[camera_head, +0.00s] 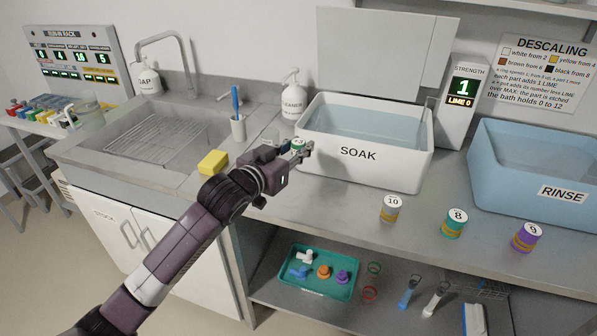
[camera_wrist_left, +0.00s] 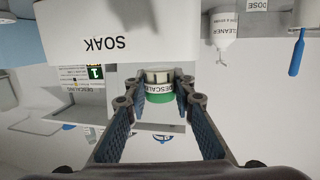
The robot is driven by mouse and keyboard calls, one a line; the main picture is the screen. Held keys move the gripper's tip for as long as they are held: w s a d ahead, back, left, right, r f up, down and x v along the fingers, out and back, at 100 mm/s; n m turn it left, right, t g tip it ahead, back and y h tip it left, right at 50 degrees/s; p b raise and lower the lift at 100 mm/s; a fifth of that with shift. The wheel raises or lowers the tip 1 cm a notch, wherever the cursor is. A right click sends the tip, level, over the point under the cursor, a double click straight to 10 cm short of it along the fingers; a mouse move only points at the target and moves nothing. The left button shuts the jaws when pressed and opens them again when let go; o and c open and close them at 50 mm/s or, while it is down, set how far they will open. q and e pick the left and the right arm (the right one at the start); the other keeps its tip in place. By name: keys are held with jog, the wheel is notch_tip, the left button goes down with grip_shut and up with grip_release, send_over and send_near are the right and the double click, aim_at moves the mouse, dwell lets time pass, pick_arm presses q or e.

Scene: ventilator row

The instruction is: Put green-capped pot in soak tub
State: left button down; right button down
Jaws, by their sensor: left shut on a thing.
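My left gripper (camera_head: 297,156) is shut on the green-capped pot (camera_head: 299,143) and holds it in front of the left front corner of the soak tub, outside it. In the left wrist view, my left gripper (camera_wrist_left: 160,93) has the pot (camera_wrist_left: 160,87) between its blue-padded fingers; its green cap and part of a printed label show, upside down. The white soak tub (camera_head: 395,170), marked SOAK, holds clear liquid; its front wall also shows in the left wrist view (camera_wrist_left: 75,25). My right gripper is not in view.
Three numbered canisters, 10 (camera_head: 390,209), 8 (camera_head: 454,223) and 9 (camera_head: 525,237), stand along the counter's front. The blue rinse tub (camera_head: 495,185) is at the right. A cleaner bottle (camera_head: 291,97), brush cup (camera_head: 238,127) and yellow sponge (camera_head: 212,162) stand left, near the sink.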

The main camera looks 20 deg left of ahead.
aim_at(298, 141)
pick_arm(q)
notch_tip(298, 141, up, 6)
jog(key=shift+f, duration=0.25)
jog(key=s+d+f+m+g+h, duration=0.15)
jog(key=s+f+m+h, duration=0.3)
jog(key=s+f, duration=0.75)
jog(key=s+r+m+g+h, duration=0.1)
jog(key=s+m+g+h, duration=0.3)
jog(key=s, duration=1.1)
jog(key=shift+a+g+h, duration=0.3)
jog(key=shift+g+h, duration=0.05)
jog(key=shift+h, duration=0.2)
